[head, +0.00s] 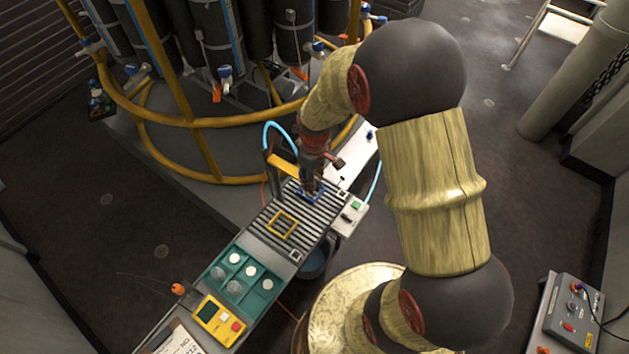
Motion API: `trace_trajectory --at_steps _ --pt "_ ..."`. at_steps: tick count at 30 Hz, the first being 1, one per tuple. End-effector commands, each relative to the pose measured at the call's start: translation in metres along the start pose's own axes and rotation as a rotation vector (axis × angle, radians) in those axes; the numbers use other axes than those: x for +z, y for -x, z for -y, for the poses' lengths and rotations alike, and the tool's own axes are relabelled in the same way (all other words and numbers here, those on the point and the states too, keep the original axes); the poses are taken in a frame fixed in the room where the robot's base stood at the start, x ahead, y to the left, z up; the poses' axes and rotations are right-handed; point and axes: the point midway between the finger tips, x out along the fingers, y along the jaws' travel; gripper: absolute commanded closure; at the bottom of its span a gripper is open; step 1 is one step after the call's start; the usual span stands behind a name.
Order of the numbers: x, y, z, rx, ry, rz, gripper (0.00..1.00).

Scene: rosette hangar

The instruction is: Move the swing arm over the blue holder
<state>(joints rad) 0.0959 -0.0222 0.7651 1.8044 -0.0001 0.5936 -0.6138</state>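A blue holder (299,196) lies on the far part of the slatted bench top, mostly hidden behind my gripper. My gripper (311,188) points down right at the holder; whether they touch cannot be told. Its fingers are small and dark, so I cannot tell whether it is open or shut, or holds anything. A yellow bar (283,165), which looks like the swing arm, reaches from a dark post at the bench's far left side toward my gripper. Its right end meets or passes behind my gripper.
A yellow square outline (271,231) lies on the slats. Nearer are a teal tray (243,256) with pale discs and a yellow meter (209,313). A control box with a green button (355,205) sits at the bench's right. A yellow railing (205,123) stands behind.

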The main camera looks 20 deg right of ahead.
Motion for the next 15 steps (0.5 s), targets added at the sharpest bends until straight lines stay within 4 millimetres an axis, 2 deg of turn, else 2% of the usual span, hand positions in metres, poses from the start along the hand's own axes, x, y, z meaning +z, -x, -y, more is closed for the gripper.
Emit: trace_trajectory --at_steps 9,15 --pt "0.0001 -0.0025 0.0 0.0 0.0 0.0 0.66" --pt "0.0001 -0.0025 0.0001 0.0 -0.001 0.0 0.77"
